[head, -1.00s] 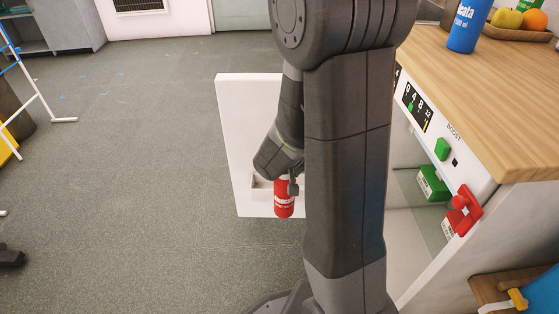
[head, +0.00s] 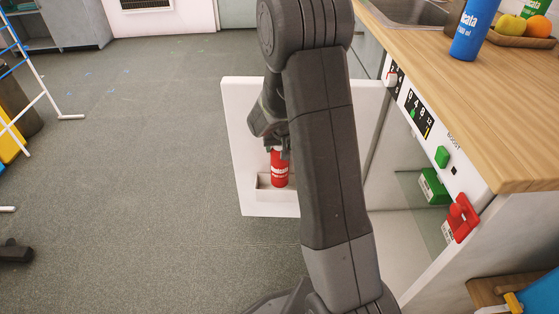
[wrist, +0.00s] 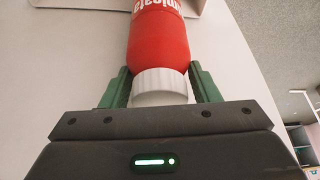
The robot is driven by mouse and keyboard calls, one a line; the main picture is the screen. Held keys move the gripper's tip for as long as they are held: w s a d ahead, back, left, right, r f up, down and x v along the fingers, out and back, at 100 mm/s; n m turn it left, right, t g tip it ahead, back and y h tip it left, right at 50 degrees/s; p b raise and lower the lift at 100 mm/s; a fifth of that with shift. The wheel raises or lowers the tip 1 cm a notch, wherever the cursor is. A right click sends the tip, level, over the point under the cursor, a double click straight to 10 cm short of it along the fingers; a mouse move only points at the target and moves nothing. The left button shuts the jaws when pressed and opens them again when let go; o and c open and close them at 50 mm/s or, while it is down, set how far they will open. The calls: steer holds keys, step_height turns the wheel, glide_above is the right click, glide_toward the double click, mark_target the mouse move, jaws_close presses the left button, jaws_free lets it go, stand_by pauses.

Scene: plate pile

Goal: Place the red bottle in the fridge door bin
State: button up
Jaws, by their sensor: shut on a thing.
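The red bottle (head: 279,168) with white lettering is upright at the open fridge door (head: 242,130). My gripper (head: 281,149) is above it and shut on its top end. In the wrist view, the green fingers of my gripper (wrist: 160,82) stand on both sides of the white cap (wrist: 162,88), with the red body (wrist: 158,45) beyond. The white door bin (head: 262,190) is low on the door's inner face. The bottle's base is at the bin's front rim in the picture; I cannot tell whether it touches the bin floor. My arm hides the bin's right end.
The fridge interior (head: 405,225) is open at the right, under a wooden counter (head: 480,95). The counter holds a blue bottle (head: 474,30) and a fruit tray (head: 520,38).

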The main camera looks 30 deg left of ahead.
step_height(320, 180, down, 6)
steer(key=b, duration=0.2)
stand_by(0.3)
steer(key=shift+f+b, duration=0.2)
steer(key=shift+b, duration=0.1)
steer(key=o, duration=1.7)
steer(key=shift+r, duration=0.15)
steer(key=p+v, duration=0.4)
steer(key=v, duration=0.8)
steer(key=shift+d, duration=0.1)
